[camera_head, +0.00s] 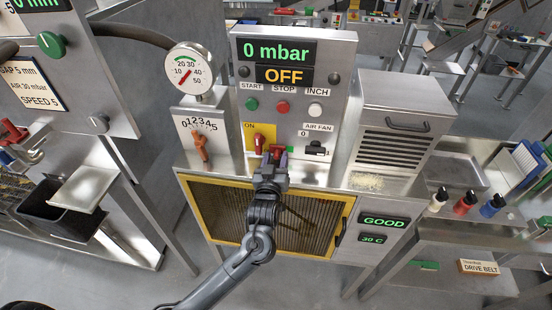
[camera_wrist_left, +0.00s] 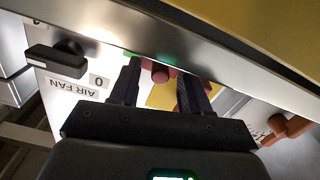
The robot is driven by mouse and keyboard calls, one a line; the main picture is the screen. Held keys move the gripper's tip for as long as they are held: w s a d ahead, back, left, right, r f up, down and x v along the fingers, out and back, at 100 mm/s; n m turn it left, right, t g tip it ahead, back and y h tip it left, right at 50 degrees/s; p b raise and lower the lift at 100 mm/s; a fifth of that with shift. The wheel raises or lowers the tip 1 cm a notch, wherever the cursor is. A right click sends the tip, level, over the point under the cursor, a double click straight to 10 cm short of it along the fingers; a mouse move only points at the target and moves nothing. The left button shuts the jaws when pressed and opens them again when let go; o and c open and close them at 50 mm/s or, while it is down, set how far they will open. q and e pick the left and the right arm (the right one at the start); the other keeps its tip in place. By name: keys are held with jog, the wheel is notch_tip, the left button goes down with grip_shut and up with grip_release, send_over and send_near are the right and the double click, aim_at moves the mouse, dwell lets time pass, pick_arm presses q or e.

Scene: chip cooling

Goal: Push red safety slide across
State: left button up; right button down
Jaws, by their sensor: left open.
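A red piece, which looks like the safety slide (camera_head: 277,149), sits at the foot of the upright control panel, just right of the yellow ON plate (camera_head: 249,130). A red-orange knob (camera_head: 258,139) stands on that plate. My left gripper (camera_head: 273,158) is open at the red piece, with one dark finger to each side of it. In the left wrist view, a red rounded piece (camera_wrist_left: 162,75) shows between the open fingers, near a green strip. I cannot tell whether the fingers touch it. The gripper hides part of the slide. My right gripper is in neither view.
A black AIR FAN switch (camera_head: 318,148) is just right of the gripper. An orange lever (camera_head: 200,145) and a round gauge (camera_head: 190,72) stand left. A yellow-framed mesh door (camera_head: 220,242) is below. A vented steel box (camera_head: 400,120) is at right.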

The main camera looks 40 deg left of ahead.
pick_arm(q)
jog(key=shift+w+a, duration=0.1)
jog(key=shift+w, duration=0.05)
grip_shut()
dwell(0.4)
